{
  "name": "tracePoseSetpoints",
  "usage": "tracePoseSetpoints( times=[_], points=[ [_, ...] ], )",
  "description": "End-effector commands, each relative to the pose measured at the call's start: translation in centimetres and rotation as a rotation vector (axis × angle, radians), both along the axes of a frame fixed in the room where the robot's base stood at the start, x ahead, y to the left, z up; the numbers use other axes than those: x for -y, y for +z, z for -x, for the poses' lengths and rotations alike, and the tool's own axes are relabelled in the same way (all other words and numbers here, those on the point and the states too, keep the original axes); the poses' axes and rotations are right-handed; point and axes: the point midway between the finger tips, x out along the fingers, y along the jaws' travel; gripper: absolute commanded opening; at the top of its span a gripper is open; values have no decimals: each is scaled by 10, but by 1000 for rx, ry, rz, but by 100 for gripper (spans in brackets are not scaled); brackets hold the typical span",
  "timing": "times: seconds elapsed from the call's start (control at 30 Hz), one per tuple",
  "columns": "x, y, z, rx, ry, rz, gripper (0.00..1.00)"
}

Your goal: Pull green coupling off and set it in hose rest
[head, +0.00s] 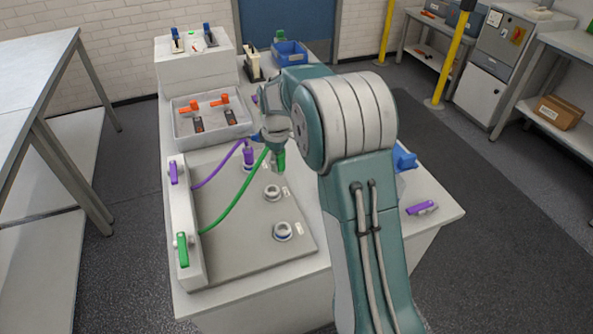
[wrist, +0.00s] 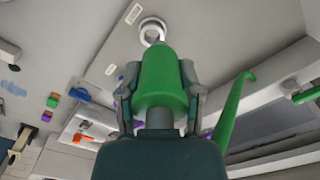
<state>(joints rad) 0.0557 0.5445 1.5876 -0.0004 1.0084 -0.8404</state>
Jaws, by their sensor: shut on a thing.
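The green coupling (head: 280,160) is in my gripper (head: 276,137), above the grey panel on the bench. In the wrist view the green coupling (wrist: 160,80) fills the space between the two fingers of my gripper (wrist: 159,72), which are shut on its sides. A pale ring socket (wrist: 152,24) shows just beyond its tip. In the head view the coupling looks apart from the empty ring socket (head: 272,192) below it. A green hose (head: 236,197) curves from the coupling to the white block at the left. I cannot tell which part is the hose rest.
A purple coupling (head: 249,156) with a purple hose (head: 215,178) stands close left. Another ring socket (head: 283,231) is nearer the front. The white block (head: 190,217) bears purple (head: 173,172) and green (head: 182,250) handles. A tray (head: 182,133) with orange-handled parts lies behind.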

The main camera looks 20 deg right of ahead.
Motion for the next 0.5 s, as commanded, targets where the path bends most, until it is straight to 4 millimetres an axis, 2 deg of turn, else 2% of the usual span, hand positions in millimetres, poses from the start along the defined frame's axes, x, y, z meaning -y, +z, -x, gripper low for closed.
tracePoseSetpoints(
  times=[0.1, 0.2, 0.5],
  points=[
    [-9, -16, -23, -1, 2, 0, 0],
    [-14, -24, -34, 0, 1, 0, 0],
    [-17, -38, -40, 0, 0, 0, 0]
  ],
)
